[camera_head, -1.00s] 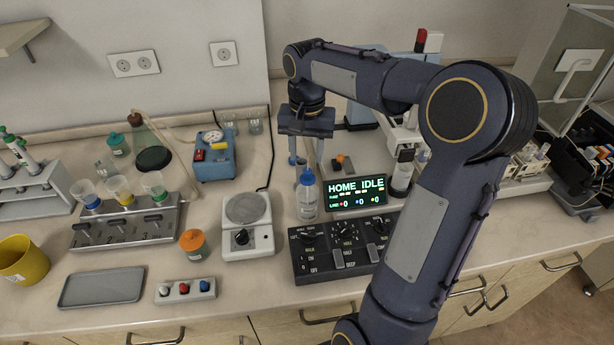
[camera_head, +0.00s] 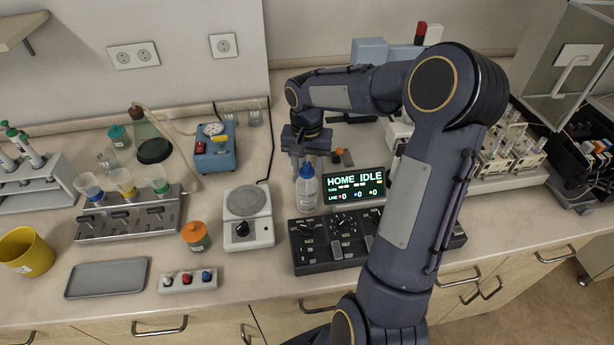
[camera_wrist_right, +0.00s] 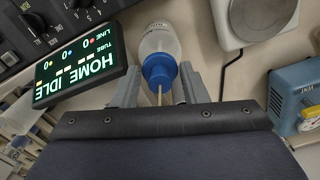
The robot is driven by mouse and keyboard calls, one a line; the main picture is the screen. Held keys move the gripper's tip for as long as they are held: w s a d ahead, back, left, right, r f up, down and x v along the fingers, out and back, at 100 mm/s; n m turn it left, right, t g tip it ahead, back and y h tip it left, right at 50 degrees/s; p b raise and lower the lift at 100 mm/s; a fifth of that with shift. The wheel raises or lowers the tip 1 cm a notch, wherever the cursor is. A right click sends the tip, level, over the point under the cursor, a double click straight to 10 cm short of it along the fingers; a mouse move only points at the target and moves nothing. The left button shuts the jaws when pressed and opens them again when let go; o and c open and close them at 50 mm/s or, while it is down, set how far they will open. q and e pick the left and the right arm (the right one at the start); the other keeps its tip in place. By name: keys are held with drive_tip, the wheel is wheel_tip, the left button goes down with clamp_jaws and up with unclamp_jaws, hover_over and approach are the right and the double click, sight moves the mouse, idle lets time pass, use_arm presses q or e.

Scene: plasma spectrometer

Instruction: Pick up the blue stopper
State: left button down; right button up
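The blue stopper (camera_head: 206,276) stands at the right end of a small white block (camera_head: 188,284) near the counter's front edge, beside a red and a white stopper. My right gripper (camera_head: 306,160) is well to the right and behind it, close to a clear wash bottle (camera_head: 306,190) with a blue cap. In the right wrist view, my right gripper (camera_wrist_right: 158,88) is open, its fingers apart on either side of the blue cap (camera_wrist_right: 160,70) in the picture. I cannot tell whether they touch it. The blue stopper does not show there. My left gripper is not in view.
A grey tray (camera_head: 107,278) lies left of the block. A black control panel (camera_head: 325,262) and lit display (camera_head: 355,187) sit near the bottle. The block's front side is clear.

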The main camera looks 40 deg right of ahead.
drive_tip(key=c, duration=0.6)
drive_tip(key=shift+o, duration=0.2)
drive_tip(key=shift+r, duration=0.15)
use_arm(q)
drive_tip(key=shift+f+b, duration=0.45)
use_arm(e)
wheel_tip(320, 180, up, 18)
